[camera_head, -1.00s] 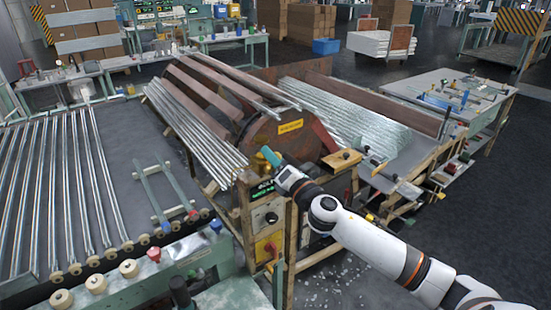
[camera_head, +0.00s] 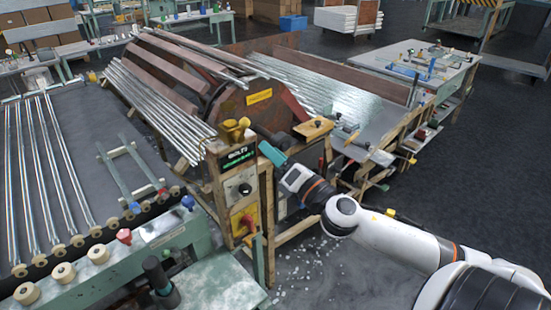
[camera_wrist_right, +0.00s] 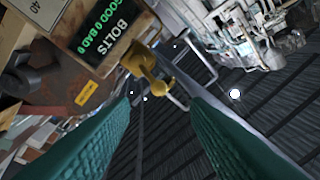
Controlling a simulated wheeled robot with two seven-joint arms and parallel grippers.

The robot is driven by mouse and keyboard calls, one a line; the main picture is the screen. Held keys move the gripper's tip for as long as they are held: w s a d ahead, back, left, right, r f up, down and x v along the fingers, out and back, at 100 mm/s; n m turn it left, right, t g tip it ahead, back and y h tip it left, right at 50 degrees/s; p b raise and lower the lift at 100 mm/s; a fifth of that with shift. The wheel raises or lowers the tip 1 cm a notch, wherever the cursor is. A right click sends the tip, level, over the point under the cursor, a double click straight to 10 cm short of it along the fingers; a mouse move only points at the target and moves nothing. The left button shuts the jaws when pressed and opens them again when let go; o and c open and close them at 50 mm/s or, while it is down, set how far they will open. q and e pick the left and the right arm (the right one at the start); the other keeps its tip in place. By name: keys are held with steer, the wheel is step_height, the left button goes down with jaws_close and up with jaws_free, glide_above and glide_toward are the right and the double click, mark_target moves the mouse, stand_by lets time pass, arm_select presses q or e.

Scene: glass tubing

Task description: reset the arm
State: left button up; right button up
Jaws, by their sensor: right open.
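My right arm reaches in from the lower right in the head view. Its right gripper (camera_head: 264,140) is beside the wooden-framed control box (camera_head: 238,185), with a teal finger pad facing me. The right wrist view shows two teal-padded fingers spread apart with nothing between their pads. A yellow metal fitting (camera_head: 233,129) sits on top of the control box, left of the fingertips. In the right wrist view this yellow fitting (camera_wrist_right: 148,68) appears beyond the fingertips, beside the green "BOLTS" display (camera_wrist_right: 105,35). My left gripper is not in view.
Glass tubes (camera_head: 155,105) lie on the rack at left centre, with more tubes (camera_head: 335,98) behind the box. A roller bench (camera_head: 90,265) stands at lower left. A small wooden block (camera_head: 313,128) is behind the arm. Open floor (camera_head: 485,180) lies to the right.

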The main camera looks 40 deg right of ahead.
steer(key=shift+s, duration=0.1)
stand_by(0.5)
